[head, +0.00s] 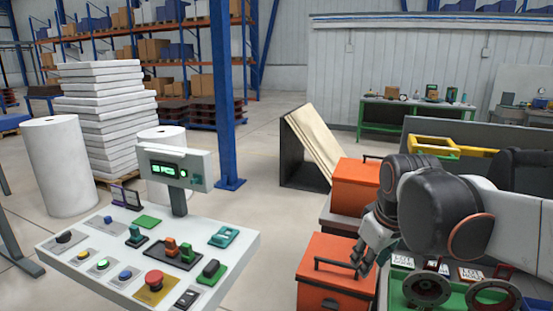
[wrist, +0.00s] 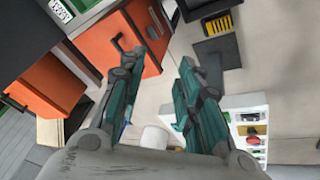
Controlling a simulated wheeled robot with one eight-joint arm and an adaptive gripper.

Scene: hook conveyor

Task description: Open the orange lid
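The near orange box has an orange lid (head: 335,248) with a black bar handle (head: 338,266), and it looks shut. A second orange lid (head: 357,170) on a like box stands behind it; I cannot tell which one the task means. My gripper (head: 363,258) points down beside the right end of the near handle. In the wrist view, my gripper (wrist: 157,65) has its two fingers well apart with nothing between them. An orange surface (wrist: 104,45) with a black handle (wrist: 121,43) is just beyond the left finger. The handle is not between the fingers.
A control panel (head: 105,275) with buttons and levers stands at the left. Green-topped fixtures with round metal flanges (head: 427,289) are right of the near box, under my arm. A yellow frame (head: 450,145) lies behind. Floor between panel and boxes is clear.

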